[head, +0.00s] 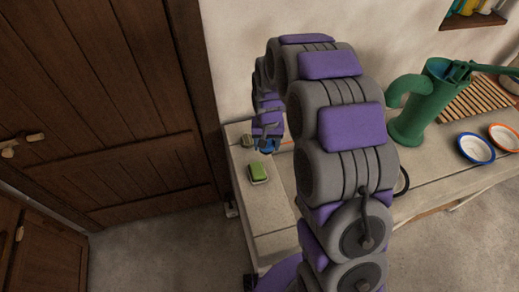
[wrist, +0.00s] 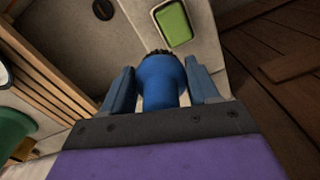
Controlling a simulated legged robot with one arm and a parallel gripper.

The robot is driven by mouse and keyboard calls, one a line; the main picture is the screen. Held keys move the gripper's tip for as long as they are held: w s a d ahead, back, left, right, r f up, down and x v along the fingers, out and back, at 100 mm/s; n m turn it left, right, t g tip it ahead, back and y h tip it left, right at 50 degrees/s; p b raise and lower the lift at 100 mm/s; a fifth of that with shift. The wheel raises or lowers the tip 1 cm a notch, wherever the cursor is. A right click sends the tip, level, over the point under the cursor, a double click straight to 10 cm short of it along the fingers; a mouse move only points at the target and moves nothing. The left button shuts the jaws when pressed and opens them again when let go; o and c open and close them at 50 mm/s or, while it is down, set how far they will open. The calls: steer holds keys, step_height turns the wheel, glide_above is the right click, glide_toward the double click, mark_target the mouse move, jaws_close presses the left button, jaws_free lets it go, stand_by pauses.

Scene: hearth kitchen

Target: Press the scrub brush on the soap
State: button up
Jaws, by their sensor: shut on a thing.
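The scrub brush (wrist: 162,82) is blue with dark bristles at its far end. My gripper (wrist: 162,76) is shut on it, with one finger on each side. In the head view, the brush (head: 267,146) shows as a small blue patch under my gripper, partly hidden by my arm. The soap (head: 258,171) is a green block in a pale dish on the counter, on the near side of my gripper. In the wrist view, the soap (wrist: 173,22) lies beyond the bristles, slightly right, with a visible gap between them.
The stone counter (head: 265,215) runs along the wall. A green pump (head: 412,110), a wooden rack (head: 475,100), a blue-rimmed bowl (head: 475,148) and an orange-rimmed bowl (head: 505,137) stand right of my arm. A wooden door (head: 100,90) is at left.

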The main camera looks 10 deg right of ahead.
steer(key=shift+m, duration=0.6)
steer(key=shift+s+a+f+b, duration=0.2)
steer(key=shift+a+f, duration=0.35)
steer(key=shift+f, duration=0.55)
steer(key=shift+s+a+f+b, duration=0.15)
steer(key=shift+a+f, duration=0.4)
steer(key=shift+f, duration=0.6)
steer(key=shift+s+a+f+b, duration=0.2)
steer(key=shift+a+f, duration=0.35)
steer(key=shift+f, duration=0.55)
steer(key=shift+a+f+b, duration=0.15)
steer(key=shift+f+b, duration=0.3)
steer(key=shift+f, duration=1.2)
steer(key=shift+f, duration=0.5)
step_height(320, 180, up, 7)
steer(key=p, duration=0.2)
steer(key=shift+p, duration=0.3)
